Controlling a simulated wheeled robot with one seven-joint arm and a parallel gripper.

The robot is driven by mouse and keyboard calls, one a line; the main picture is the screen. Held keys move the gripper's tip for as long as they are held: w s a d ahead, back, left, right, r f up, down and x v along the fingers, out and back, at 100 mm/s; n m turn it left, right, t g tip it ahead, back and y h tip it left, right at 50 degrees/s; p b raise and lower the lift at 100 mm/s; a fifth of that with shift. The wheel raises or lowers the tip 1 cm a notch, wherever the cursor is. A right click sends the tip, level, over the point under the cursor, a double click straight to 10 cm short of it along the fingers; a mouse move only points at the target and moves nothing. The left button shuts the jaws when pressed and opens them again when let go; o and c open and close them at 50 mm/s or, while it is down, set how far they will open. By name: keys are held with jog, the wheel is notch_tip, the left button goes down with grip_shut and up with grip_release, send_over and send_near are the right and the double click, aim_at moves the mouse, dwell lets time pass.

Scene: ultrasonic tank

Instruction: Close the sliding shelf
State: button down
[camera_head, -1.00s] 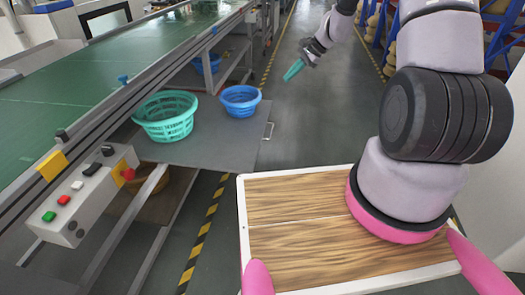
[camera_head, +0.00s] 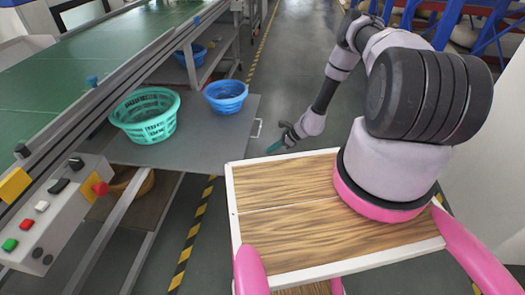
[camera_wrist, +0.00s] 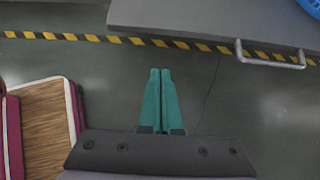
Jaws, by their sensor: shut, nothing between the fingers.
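The grey sliding shelf (camera_head: 200,143) sticks out from under the conveyor in the head view, with a metal handle (camera_head: 257,128) on its right edge. In the wrist view the shelf (camera_wrist: 200,15) crosses the top, and its handle (camera_wrist: 270,62) is at upper right. My gripper (camera_head: 272,149) has green fingers and is just right of and below the handle in the head view, apart from it. In the wrist view the fingers (camera_wrist: 160,75) are together and empty, pointing toward the shelf edge, left of the handle.
A green basket (camera_head: 147,116) and a blue basket (camera_head: 226,95) stand on the shelf. A control box (camera_head: 50,205) with buttons is at left. A yellow-black floor stripe (camera_head: 195,235) runs beneath. Open floor lies to the right of the shelf.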

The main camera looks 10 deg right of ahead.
jog(key=w+a+f, duration=0.3)
jog(key=a+f, duration=0.3)
jog(key=a, duration=0.3)
jog(key=shift+a, duration=0.3)
jog(key=shift+w, duration=0.1)
